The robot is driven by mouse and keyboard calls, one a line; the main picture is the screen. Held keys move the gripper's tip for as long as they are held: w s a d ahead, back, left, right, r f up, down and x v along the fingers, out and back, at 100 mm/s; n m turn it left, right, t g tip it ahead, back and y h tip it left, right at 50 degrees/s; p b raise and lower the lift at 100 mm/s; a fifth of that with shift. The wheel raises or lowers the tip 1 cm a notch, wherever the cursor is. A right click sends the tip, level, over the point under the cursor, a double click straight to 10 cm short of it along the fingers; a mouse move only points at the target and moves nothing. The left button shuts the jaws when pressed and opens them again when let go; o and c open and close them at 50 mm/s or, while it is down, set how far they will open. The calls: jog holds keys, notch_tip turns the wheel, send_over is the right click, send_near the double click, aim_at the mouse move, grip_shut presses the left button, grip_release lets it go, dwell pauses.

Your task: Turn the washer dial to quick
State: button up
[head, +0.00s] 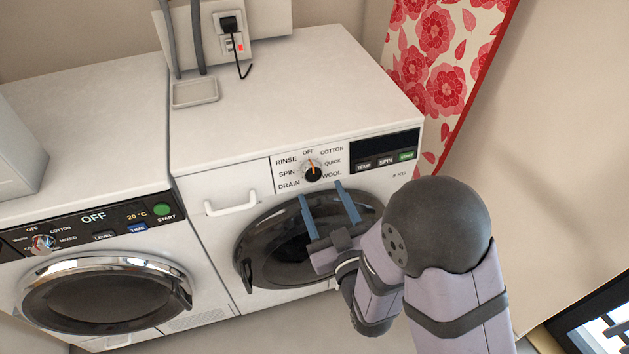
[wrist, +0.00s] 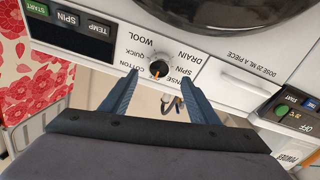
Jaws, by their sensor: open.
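The washer dial (head: 313,174) is a round black knob with an orange pointer on the white panel of the right-hand washer (head: 225,190). Its pointer is at or close to OFF, at the top. The QUICK label (head: 332,161) is to the right of the dial, between COTTON and WOOL. My gripper (head: 322,190) is open and empty, with its blue fingers reaching toward the panel just below the dial in the head view. In the wrist view, which is upside down, the dial (wrist: 159,68) appears between the fingertips (wrist: 159,77). I see no clear contact.
A second washer (head: 90,240) with its own dial (head: 42,242) stands at the left. A white drawer handle (head: 231,207) sticks out left of the dial. The dark round door (head: 280,245) is below. A floral red board (head: 440,60) stands at the right.

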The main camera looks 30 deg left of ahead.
aim_at(313, 174)
jog(key=shift+b+x, duration=0.8)
jog(key=shift+b, duration=1.15)
jog(key=shift+p+x, duration=0.45)
jog(key=shift+x, duration=2.05)
jog(key=shift+c, duration=0.6)
jog(key=c, duration=0.9)
